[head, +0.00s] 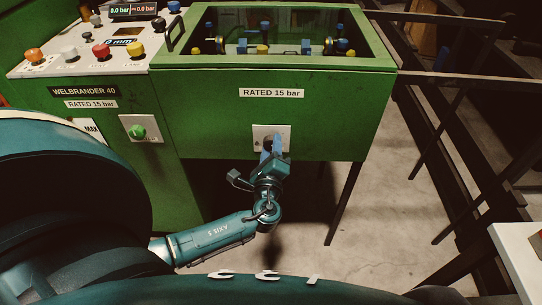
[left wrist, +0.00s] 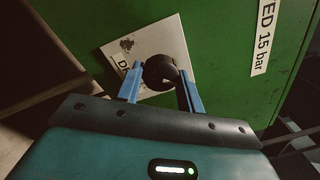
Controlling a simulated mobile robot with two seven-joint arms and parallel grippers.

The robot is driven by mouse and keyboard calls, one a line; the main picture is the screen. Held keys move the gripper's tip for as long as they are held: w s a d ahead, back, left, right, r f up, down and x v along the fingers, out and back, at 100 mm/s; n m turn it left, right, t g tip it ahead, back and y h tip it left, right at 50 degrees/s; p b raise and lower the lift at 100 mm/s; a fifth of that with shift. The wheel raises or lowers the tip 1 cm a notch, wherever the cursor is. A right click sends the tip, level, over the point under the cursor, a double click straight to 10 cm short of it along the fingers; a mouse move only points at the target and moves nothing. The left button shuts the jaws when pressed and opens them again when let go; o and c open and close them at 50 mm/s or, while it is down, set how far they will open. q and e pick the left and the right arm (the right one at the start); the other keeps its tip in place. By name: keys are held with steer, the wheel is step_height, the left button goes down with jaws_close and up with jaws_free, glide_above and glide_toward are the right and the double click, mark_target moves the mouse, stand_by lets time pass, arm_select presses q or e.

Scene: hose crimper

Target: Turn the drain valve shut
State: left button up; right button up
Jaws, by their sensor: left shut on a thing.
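The drain valve is a dark round knob (left wrist: 160,70) on a white plate (left wrist: 122,47) on the green machine's front; part of the plate's lettering is covered. In the head view the plate (head: 285,131) shows under the "RATED 15 bar" label, and my gripper hides most of the knob. My left gripper (head: 271,143) reaches up to it from below. Its blue fingers are shut on the knob, one on each side, as the left wrist view shows. The knob's turn angle cannot be read. My right gripper is not in view.
A green button (head: 138,132) sits on a white plate left of the valve. The control panel (head: 70,62) carries several coloured knobs and a display reading 0.0 bar twice. An open-topped green tank (head: 245,85) stands above the valve. Dark metal frames (head: 450,125) stand to the right.

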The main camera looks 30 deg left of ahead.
arm_select(q)
steer(key=shift+a+f+n+b, duration=0.1)
steer(key=shift+f+n+b, duration=0.1)
steer(key=shift+n+b, duration=0.75)
steer(key=shift+n, duration=0.15)
steer(key=n+b, duration=0.5)
steer(key=shift+r+y, duration=0.15)
steer(key=shift+y, duration=0.15)
steer(key=shift+n+b, duration=0.5)
steer(key=shift+n, duration=0.1)
steer(key=shift+r+n+b, duration=0.2)
steer(key=shift+n+b, duration=0.15)
steer(key=shift+n, duration=0.05)
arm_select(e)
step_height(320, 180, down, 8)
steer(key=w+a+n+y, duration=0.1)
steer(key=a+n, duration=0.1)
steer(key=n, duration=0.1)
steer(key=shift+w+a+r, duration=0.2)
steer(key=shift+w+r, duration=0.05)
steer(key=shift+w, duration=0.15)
arm_select(q)
steer(key=o, duration=1)
steer(key=shift+f, duration=0.1)
